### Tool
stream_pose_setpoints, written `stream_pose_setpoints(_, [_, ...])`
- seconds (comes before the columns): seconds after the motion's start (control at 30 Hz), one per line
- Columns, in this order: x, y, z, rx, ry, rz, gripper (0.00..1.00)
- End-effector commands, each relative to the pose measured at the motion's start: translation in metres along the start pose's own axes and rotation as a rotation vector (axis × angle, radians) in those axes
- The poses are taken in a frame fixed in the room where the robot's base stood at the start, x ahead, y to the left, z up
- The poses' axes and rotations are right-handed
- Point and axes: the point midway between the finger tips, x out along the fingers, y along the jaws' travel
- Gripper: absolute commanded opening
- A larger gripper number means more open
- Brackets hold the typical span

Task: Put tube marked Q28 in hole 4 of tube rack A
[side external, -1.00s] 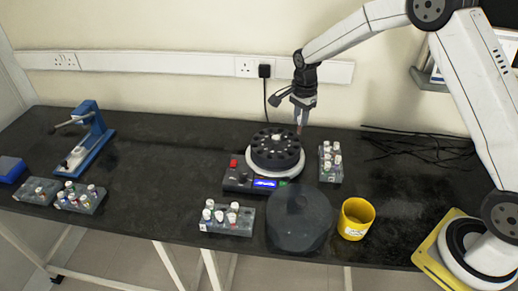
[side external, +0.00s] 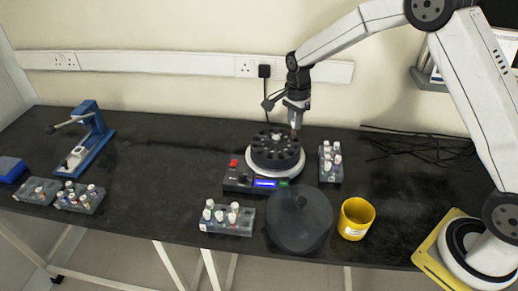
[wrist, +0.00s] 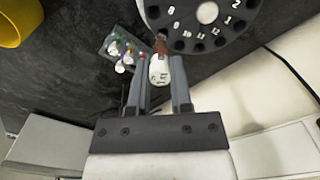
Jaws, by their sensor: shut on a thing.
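My gripper (wrist: 159,82) is shut on a tube (wrist: 159,70) with a white body end and a reddish-brown tip. The writing on it is too small to read. In the side view my gripper (side external: 296,118) holds the tube just above the back right edge of the dark round rotor (side external: 276,158). In the wrist view the tube tip is close to the rim of the numbered rotor (wrist: 180,38). A grey tube rack (side external: 331,178) with several capped tubes stands right of the rotor. Another rack (side external: 244,229) stands in front. Rack letters are not readable.
A dark translucent lid (side external: 298,220) lies in front of the rotor, beside a yellow cup (side external: 355,220). Two more racks (side external: 80,203) and a blue press-like device (side external: 92,143) stand at the left. Cables (side external: 410,147) lie at the back right. The table's middle left is clear.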

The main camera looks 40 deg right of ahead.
Motion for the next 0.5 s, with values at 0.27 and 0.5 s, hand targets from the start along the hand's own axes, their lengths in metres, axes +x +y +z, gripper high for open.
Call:
stream_pose_setpoints(0.27, [0.019,0.007,0.078,-0.137,0.000,0.004,0.00])
stream_pose_setpoints(0.5, [0.039,0.029,0.157,-0.282,0.001,0.005,0.00])
